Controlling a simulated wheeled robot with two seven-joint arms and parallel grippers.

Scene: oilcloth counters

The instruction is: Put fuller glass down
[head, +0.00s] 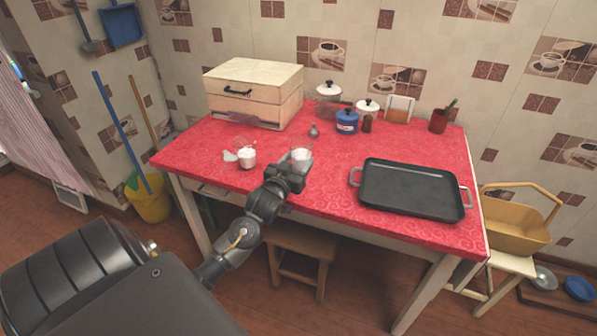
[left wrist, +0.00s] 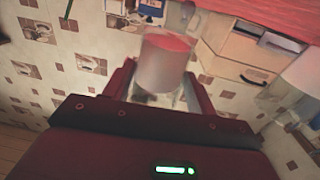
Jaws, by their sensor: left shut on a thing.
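My left gripper (head: 290,170) is at the front edge of the red table, shut on a clear glass (head: 302,154) with whitish contents. In the left wrist view this glass (left wrist: 163,65) stands between the two fingers (left wrist: 162,88), and red shows at its top. I cannot tell which is fuller, or whether the held glass touches the table. My right gripper is out of view.
The red table (head: 400,147) holds a black tray (head: 412,188) at right, a wooden bread box (head: 254,90) at back left, and a blue pot (head: 346,122) and small grey shaker (head: 314,130) behind the held glass. Bare cloth lies between the glasses and the tray.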

